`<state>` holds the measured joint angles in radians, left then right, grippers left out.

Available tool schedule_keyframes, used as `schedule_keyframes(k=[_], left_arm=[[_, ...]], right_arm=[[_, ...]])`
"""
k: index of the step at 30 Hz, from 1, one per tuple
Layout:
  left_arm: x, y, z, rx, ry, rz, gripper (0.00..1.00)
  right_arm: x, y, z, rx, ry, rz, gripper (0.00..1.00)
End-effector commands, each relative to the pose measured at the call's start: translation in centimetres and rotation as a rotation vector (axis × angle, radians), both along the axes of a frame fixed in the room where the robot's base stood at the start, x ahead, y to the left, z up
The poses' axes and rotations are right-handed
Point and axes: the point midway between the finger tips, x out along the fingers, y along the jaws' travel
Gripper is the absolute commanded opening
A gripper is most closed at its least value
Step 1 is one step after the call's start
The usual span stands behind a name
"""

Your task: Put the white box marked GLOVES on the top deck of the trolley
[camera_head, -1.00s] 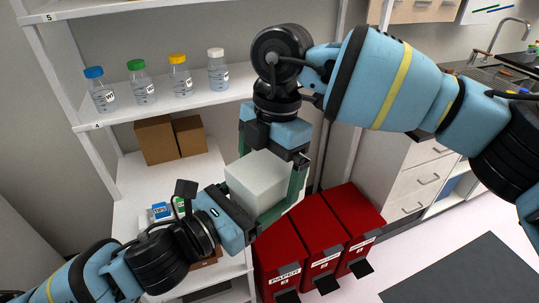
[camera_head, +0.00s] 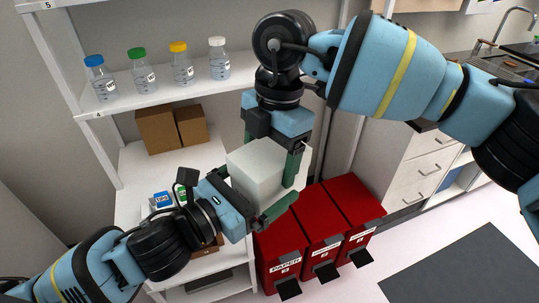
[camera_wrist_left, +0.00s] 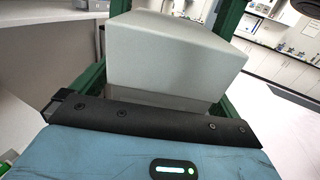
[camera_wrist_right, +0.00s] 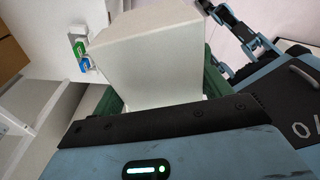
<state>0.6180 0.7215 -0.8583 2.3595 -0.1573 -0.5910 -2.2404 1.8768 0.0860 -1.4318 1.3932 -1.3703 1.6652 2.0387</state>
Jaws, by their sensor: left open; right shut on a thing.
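A plain white box (camera_head: 256,170) is held in the air in front of the shelves; no GLOVES marking shows on its visible faces. My right gripper (camera_head: 270,158) comes down from above and is shut on the box, which fills its jaws in the right wrist view (camera_wrist_right: 155,60). My left gripper (camera_head: 256,192) is open at the lower left of the box, with one green finger below it. The box also stands close in front of the left gripper in the left wrist view (camera_wrist_left: 165,55). The trolley is not recognisable in any view.
A white shelf unit (camera_head: 165,108) stands behind, with several capped bottles on one shelf and brown cartons (camera_head: 158,134) below. Small blue and green boxes (camera_head: 163,200) lie near my left wrist. Red bins (camera_head: 322,228) stand below right. A dark mat (camera_head: 455,270) lies on open floor at right.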

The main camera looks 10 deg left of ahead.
Motion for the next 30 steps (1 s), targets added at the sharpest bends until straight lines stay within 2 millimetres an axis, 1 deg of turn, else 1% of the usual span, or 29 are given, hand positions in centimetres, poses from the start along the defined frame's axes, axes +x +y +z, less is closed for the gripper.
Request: schedule_keyframes(k=[2, 5, 8, 11, 12, 16, 20, 21, 23, 24, 26, 27, 29, 30], left_arm=[[0.0, 0.0, -0.2, -0.008, 0.011, -0.001, 1.0], [-0.3, -0.1, -1.4, -0.059, 0.077, -0.007, 1.0], [-0.8, -0.3, -3.8, -0.171, 0.222, -0.014, 1.0], [-2.0, -0.6, -7.3, -0.339, 0.435, -0.015, 1.0], [-2.5, -0.7, -8.7, -0.418, 0.529, -0.01, 1.0], [-3.7, -0.4, -12.6, -0.706, 0.81, 0.052, 1.0], [-4.8, 0.5, -16.4, -1.014, 1.056, 0.156, 1.0], [-5.2, 0.9, -17.7, -1.111, 1.128, 0.194, 1.0], [-6.0, 1.5, -19.6, -1.258, 1.229, 0.253, 1.0], [-6.7, 2.0, -21.0, -1.359, 1.293, 0.297, 1.0], [-7.8, 2.8, -23.0, -1.512, 1.381, 0.365, 1.0], [-8.6, 3.3, -24.3, -1.615, 1.434, 0.414, 1.0], [-10.1, 4.2, -26.4, -1.775, 1.504, 0.49, 1.0], [-11.2, 4.8, -27.8, -1.883, 1.546, 0.546, 1.0]], right_arm=[[0.0, 0.0, 0.0, 0.001, -0.001, 0.0, 0.51], [0.0, 0.0, 0.0, 0.001, -0.001, 0.0, 0.51], [0.0, 0.0, 0.0, 0.001, -0.001, 0.0, 0.51], [0.0, 0.0, 0.0, 0.001, -0.001, 0.0, 0.51], [0.0, 0.0, 0.0, 0.001, -0.001, 0.0, 0.51], [0.0, 0.0, 0.0, 0.001, -0.001, 0.0, 0.51], [0.0, 0.0, 0.0, 0.001, -0.001, 0.0, 0.51], [0.0, 0.0, 0.0, 0.001, -0.001, 0.0, 0.51], [0.0, 0.0, 0.0, 0.001, -0.001, 0.0, 0.51], [0.0, 0.0, 0.0, 0.001, -0.001, 0.0, 0.51], [0.0, 0.0, 0.0, 0.001, -0.001, 0.0, 0.51], [0.0, 0.0, 0.0, 0.001, -0.001, 0.0, 0.51], [0.0, 0.0, 0.0, 0.001, -0.001, 0.0, 0.51], [0.0, 0.0, 0.0, 0.001, -0.001, 0.0, 0.51]])
